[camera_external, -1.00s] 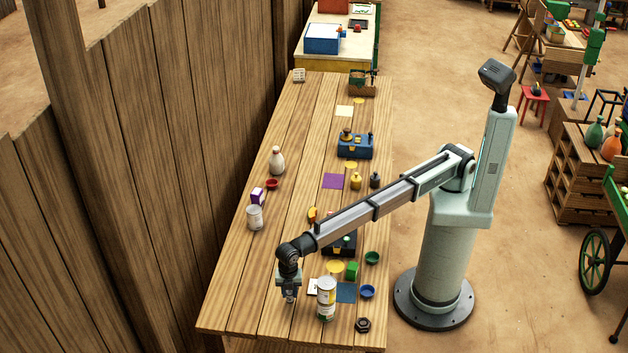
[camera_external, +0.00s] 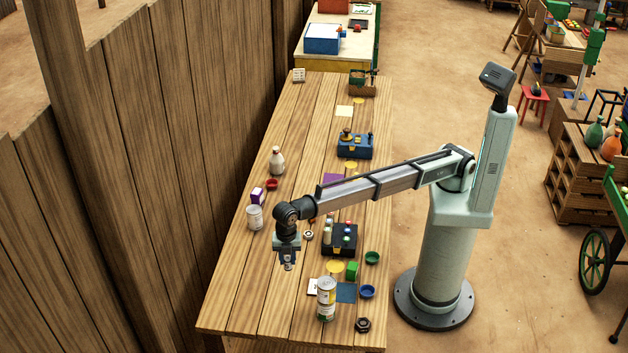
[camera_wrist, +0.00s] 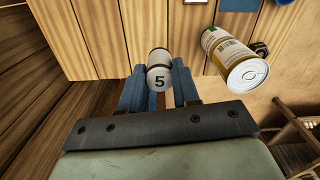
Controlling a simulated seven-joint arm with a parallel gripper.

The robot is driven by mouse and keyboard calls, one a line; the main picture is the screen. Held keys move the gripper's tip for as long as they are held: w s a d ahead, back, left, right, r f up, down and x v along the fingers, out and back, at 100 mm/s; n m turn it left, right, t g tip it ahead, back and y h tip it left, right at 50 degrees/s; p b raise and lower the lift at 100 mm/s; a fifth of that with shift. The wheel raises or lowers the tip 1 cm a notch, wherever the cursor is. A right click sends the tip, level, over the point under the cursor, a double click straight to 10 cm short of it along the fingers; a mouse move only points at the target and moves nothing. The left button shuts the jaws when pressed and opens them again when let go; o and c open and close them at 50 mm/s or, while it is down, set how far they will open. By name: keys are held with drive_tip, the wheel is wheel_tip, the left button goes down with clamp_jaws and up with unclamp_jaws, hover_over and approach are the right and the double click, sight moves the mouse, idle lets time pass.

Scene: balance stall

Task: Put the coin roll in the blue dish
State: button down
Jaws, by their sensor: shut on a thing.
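The coin roll (camera_wrist: 160,75) is a pale cylinder with a dark band and a "5" on its end. In the wrist view it sits between the two blue fingers of my gripper (camera_wrist: 159,84), which is shut on it. In the external view my gripper (camera_external: 288,261) is over the left front part of the table, with the roll small and hard to make out. The blue dish (camera_external: 367,291) is a small round bowl near the table's right edge, to the right of and nearer the front than my gripper. I see nothing in it.
A tall tin can (camera_external: 326,300) stands between my gripper and the dish, beside a blue square (camera_external: 346,292). A green block (camera_external: 352,270), a green dish (camera_external: 372,257) and a dark nut (camera_external: 362,325) are nearby. The front left is clear.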

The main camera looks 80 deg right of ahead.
wheel_tip(320, 180, up, 2)
drive_tip(key=s, duration=0.2)
hover_over(367, 294)
wheel_tip(367, 294, down, 10)
drive_tip(key=shift+n, duration=0.4)
drive_tip(key=shift+a+f, duration=0.1)
drive_tip(key=shift+f, duration=5.3)
drive_tip(key=shift+f, duration=0.1)
drive_tip(key=c, duration=0.8)
unclamp_jaws()
